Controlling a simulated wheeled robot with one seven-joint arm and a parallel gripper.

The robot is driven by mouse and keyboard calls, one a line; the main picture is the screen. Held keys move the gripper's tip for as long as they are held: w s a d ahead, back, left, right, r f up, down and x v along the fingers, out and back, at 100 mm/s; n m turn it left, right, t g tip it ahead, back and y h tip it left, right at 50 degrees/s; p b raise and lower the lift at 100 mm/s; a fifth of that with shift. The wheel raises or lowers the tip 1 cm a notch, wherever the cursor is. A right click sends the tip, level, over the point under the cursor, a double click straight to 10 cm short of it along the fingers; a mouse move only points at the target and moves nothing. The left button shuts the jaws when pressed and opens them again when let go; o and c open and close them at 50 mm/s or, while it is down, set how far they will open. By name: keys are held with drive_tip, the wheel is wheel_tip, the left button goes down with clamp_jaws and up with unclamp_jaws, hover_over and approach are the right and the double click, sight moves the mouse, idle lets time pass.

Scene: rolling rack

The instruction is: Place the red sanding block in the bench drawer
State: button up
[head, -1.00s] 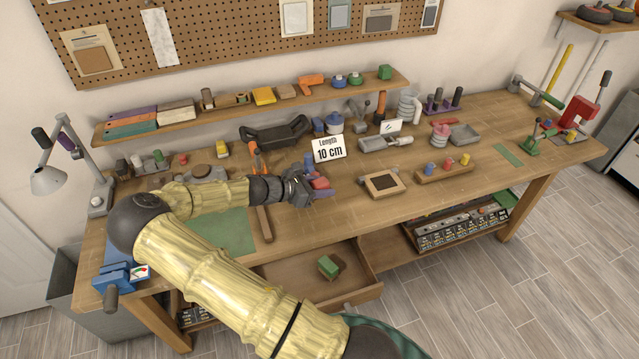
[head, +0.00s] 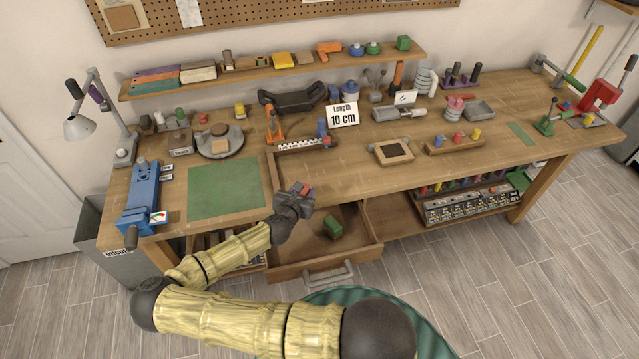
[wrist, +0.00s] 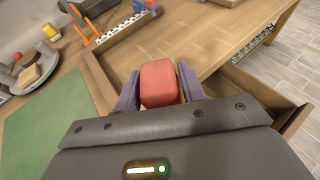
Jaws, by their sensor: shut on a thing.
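The red sanding block (wrist: 159,83) sits between the two purple fingers of my gripper (wrist: 158,90) in the wrist view. My gripper (head: 302,192) is shut on it, and a bit of red shows at its tip in the head view. The bench drawer (head: 347,254) is pulled open below the bench front, with its handle toward me. My gripper is at the drawer's back left, near the bench's front edge and apparently above the drawer. A green block (head: 333,228) lies inside the drawer. The drawer floor behind my wrist is partly hidden.
A green mat (head: 225,188) lies on the bench left of my gripper. A framed tray (head: 391,151) is to the right. The drawer's right part has free room.

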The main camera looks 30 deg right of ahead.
drive_tip(key=a+n+t+y, duration=0.1)
drive_tip(key=a+n+y, duration=0.1)
drive_tip(key=a+f+n+t+y+b, duration=0.1)
drive_tip(key=a, duration=0.1)
drive_tip(key=a+n+t+y+b, duration=0.1)
drive_tip(key=a+n+y, duration=0.1)
drive_tip(key=a, duration=0.1)
drive_tip(key=shift+w+a+f+n+t+y, duration=0.1)
drive_tip(key=shift+w+f+n+t+y, duration=0.1)
drive_tip(key=shift+n+t+y, duration=0.1)
clamp_jaws()
drive_tip(key=s+a+f+n+y+b, duration=0.1)
drive_tip(key=a+f+n+y+b, duration=0.2)
drive_tip(key=b, duration=0.5)
wheel_tip(320, 180, down, 2)
drive_tip(key=shift+s+a+f+n+t+y, duration=0.3)
drive_tip(key=shift+a+y, duration=0.3)
drive_tip(key=shift+a, duration=0.5)
drive_tip(key=shift+a, duration=0.15)
